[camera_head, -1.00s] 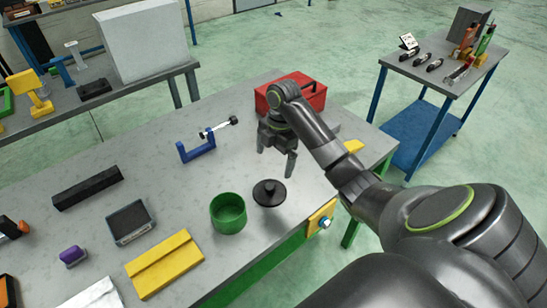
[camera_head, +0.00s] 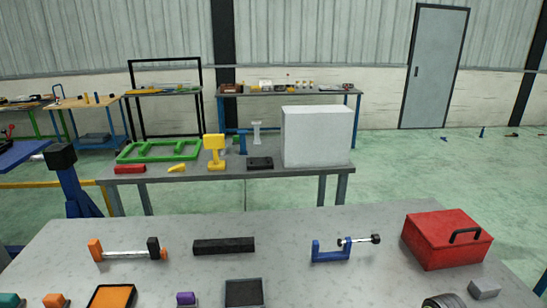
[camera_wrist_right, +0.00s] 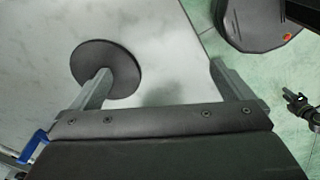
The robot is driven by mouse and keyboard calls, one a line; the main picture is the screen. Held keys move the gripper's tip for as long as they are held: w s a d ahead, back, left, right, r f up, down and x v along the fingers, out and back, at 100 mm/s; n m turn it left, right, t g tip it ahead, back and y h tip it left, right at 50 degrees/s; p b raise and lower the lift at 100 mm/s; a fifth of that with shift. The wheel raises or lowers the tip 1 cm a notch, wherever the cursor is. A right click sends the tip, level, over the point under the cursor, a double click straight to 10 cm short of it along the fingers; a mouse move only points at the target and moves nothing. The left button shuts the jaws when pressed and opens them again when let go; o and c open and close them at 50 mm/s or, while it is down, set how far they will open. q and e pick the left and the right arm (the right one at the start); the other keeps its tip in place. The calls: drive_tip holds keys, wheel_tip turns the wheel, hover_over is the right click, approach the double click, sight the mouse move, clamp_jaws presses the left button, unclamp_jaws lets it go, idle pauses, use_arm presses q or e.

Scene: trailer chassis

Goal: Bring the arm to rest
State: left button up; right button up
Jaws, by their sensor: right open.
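In the right wrist view, my right gripper (camera_wrist_right: 165,78) is open, with its two fingers well apart and nothing between them. A round black disc (camera_wrist_right: 112,60) lies on the grey table (camera_wrist_right: 40,50), beyond the left finger, which overlaps its lower edge in the picture. I cannot tell the height gap between them. In the head view, only a dark, rounded piece of my right arm (camera_head: 445,300) shows at the bottom edge, by the red toolbox (camera_head: 447,238). The right fingers are hidden there. My left gripper is not seen in the head view.
The workbench (camera_head: 300,250) holds a blue clamp (camera_head: 330,250), a black bar (camera_head: 224,246) and an orange-ended clamp (camera_head: 125,250). A second table (camera_head: 240,172) with a white box (camera_head: 318,136) stands behind. Open floor (camera_head: 430,170) lies at the right. A small dark jointed part (camera_wrist_right: 298,103) is unclear.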

drive_tip(key=s+a+r+m+t+h, duration=0.1)
drive_tip(key=s+a+m+t+h, duration=0.15)
drive_tip(key=s+m, duration=1.5)
drive_tip(key=s+d+f+n+g+b, duration=0.1)
drive_tip(key=s+f+n+b, duration=0.1)
drive_tip(key=f, duration=1.1)
drive_tip(key=s+d+f+n+b, duration=0.1)
drive_tip(key=f+n, duration=0.1)
drive_tip(key=f, duration=1.2)
drive_tip(key=s+f+b, duration=0.1)
drive_tip(key=s+f, duration=0.6)
drive_tip(key=f, duration=0.3)
drive_tip(key=s+a+f+g+b, duration=0.1)
drive_tip(key=s+f+b, duration=0.1)
drive_tip(key=s+f, duration=0.6)
drive_tip(key=shift+s+f+y, duration=0.25)
drive_tip(key=shift+f+y, duration=0.1)
drive_tip(key=shift+f, duration=0.5)
